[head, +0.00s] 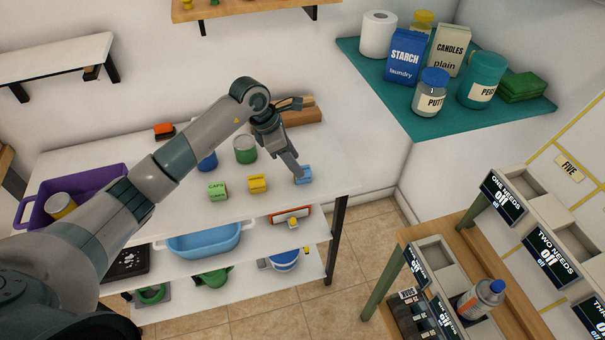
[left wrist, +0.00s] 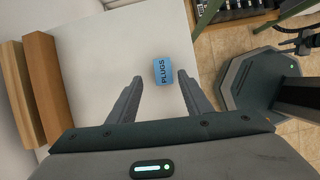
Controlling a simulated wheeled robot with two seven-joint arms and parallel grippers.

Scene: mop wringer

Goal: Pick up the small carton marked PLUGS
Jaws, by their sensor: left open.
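The small blue carton marked PLUGS (head: 303,174) stands on the white table near its right end. In the left wrist view the carton (left wrist: 163,72) lies ahead of and between my two finger lines, its PLUGS label readable. My left gripper (head: 298,174) is open and reaches down close to the carton; in the left wrist view the gripper (left wrist: 160,90) has a wide empty gap between its fingers. Whether a finger touches the carton, I cannot tell. My right gripper is not in view.
A yellow carton (head: 257,183) and a green CAPS carton (head: 217,190) stand left of it. The table's right edge is near. A purple bin (head: 35,205) stands at far left.

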